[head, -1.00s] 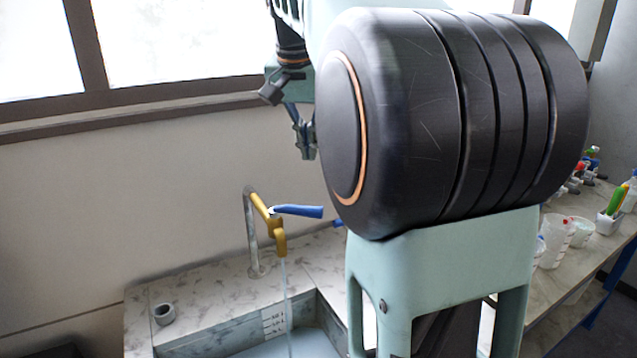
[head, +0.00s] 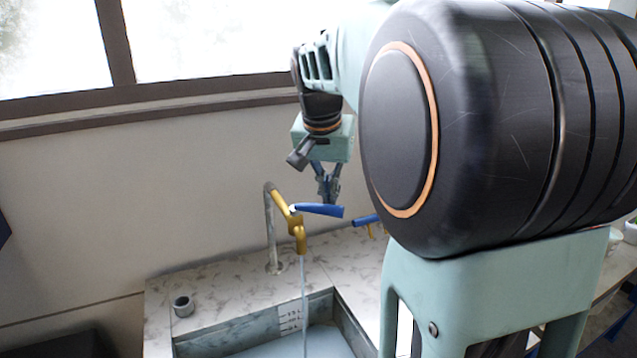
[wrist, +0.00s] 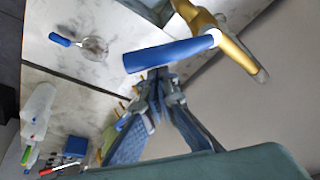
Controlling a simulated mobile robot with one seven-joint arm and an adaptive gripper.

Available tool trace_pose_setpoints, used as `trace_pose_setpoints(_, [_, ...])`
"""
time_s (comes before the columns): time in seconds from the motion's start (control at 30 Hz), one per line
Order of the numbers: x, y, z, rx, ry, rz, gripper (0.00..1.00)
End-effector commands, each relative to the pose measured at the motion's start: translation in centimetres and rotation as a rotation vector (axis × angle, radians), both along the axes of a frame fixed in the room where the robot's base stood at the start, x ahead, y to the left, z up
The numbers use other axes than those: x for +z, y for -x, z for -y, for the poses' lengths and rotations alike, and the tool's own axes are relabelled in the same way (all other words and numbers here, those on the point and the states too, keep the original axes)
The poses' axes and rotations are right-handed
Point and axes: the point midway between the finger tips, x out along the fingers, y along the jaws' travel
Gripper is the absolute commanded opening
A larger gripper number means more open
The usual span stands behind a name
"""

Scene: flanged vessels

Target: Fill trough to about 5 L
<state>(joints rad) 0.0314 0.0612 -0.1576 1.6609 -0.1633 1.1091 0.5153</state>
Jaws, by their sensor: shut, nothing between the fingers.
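The gold tap (head: 297,232) on a bent grey pipe has a blue lever (head: 320,210) pointing right. A thin stream of water (head: 304,285) runs from its spout into the grey trough (head: 352,327). A white scale plate (head: 290,318) is on the trough's inner back wall; its marks are too small to read, and the frame's lower edge cuts off the trough. My gripper (head: 328,198) is shut and empty, pointing down at the lever. In the wrist view, my fingertips (wrist: 160,76) are close beside the blue lever (wrist: 168,54); I cannot tell whether they touch.
A second blue handle (head: 366,220) shows right of the tap, partly behind my arm. A small grey ring (head: 183,306) sits on the marble counter's left. The wrist view shows a blue-handled round tool (wrist: 92,47) on the counter and white containers (wrist: 38,112). A wall stands behind the tap.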

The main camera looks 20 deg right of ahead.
Motion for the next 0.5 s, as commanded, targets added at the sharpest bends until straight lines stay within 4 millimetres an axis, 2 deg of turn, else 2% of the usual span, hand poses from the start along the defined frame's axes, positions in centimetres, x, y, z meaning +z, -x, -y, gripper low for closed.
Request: trace_pose_setpoints(0.5, [-0.01,0.33,-0.32,-0.039,0.000,0.000,0.00])
